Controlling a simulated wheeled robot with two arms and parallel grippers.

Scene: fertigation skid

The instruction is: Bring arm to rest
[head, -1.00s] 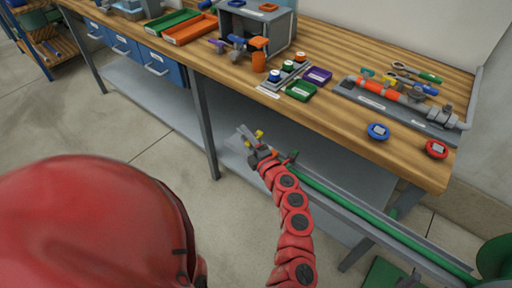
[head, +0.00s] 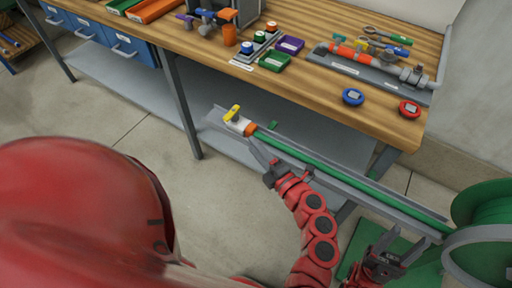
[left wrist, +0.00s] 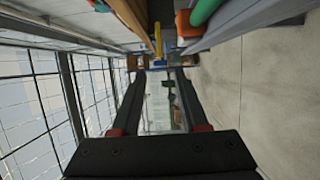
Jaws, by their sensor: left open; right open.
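My left gripper (head: 262,155) is in the middle of the head view, in front of the workbench. Its open jaws frame empty space in the left wrist view (left wrist: 160,85). It is apart from the yellow-handled valve (head: 233,114) on the orange and white end of a green hose (head: 330,172). The valve handle also shows at the top of the left wrist view (left wrist: 158,40). My right gripper (head: 388,244) is open and empty at the lower right of the head view, near the hose reel (head: 488,215).
The hose lies along a grey channel in front of the wooden workbench (head: 330,95). The bench holds a pipe assembly (head: 365,62), blue (head: 353,96) and red (head: 409,108) round pieces, and small trays. A grey shelf (head: 125,85) runs below. Floor at left is clear.

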